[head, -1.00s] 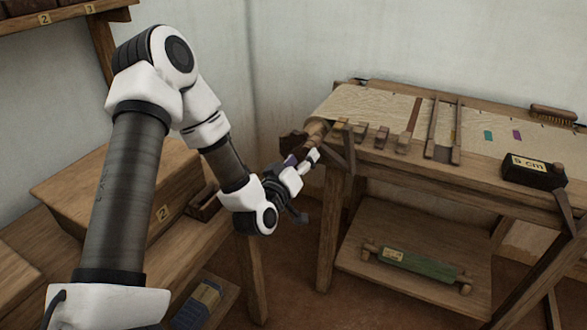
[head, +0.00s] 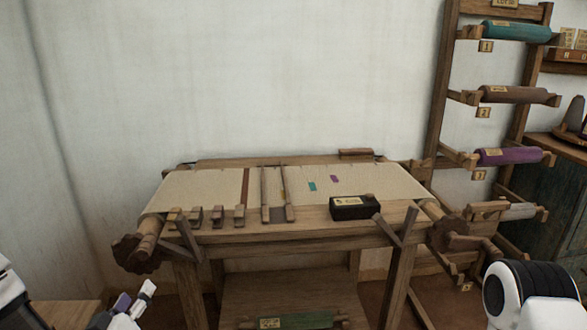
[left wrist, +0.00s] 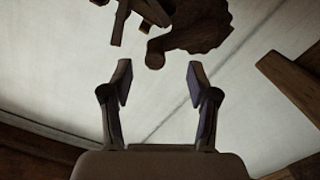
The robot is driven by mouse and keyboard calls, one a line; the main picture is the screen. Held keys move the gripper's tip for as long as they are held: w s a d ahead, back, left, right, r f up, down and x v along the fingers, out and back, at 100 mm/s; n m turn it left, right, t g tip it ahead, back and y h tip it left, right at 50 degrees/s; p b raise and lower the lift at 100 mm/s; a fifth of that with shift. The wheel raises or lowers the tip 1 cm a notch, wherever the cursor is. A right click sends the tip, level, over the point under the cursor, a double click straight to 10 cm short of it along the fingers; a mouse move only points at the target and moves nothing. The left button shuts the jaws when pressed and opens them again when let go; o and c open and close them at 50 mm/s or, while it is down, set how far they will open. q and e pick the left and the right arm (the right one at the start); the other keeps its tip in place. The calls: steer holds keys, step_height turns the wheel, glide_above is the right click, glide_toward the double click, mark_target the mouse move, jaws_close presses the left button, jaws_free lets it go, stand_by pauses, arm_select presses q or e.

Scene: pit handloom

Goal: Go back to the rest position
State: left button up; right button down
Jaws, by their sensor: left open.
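My left gripper (head: 138,300) shows at the lower left of the head view, low and left of the loom (head: 330,216). In the left wrist view its two fingers (left wrist: 160,85) stand apart with nothing between them. A dark wooden toothed wheel (left wrist: 200,27) of the loom is beyond the fingertips there, apart from them. The right arm shows only as a white and black link at the lower right of the head view; its gripper is out of frame.
The loom carries pale cloth and a black box (head: 354,207). A rack at the right holds a teal roll (head: 515,32), a brown roll (head: 515,94) and a purple roll (head: 508,156). A green roller (head: 300,320) lies on the loom's lower shelf. The wall behind is bare.

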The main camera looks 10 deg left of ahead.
arm_select(q)
steer(key=s+d+f+m+g+h, duration=0.2)
steer(key=d+f+m+g+h, duration=0.15)
steer(key=d+f, duration=0.55)
steer(key=s+d+f+m+g, duration=0.2)
steer(key=s+f+g, duration=0.2)
steer(key=s+f, duration=0.4)
steer(key=s+d+f+m+g, duration=0.3)
steer(key=s+f+g, duration=0.3)
steer(key=f, duration=0.5)
steer(key=s+f+g, duration=0.2)
steer(key=s+g, duration=0.1)
steer(key=s, duration=0.4)
step_height(320, 180, up, 13)
steer(key=s+p, duration=0.1)
steer(key=p, duration=1.2)
steer(key=shift+s+a+r, duration=0.15)
steer(key=shift+s+a, duration=0.15)
steer(key=shift+s, duration=0.1)
steer(key=shift+n, duration=0.25)
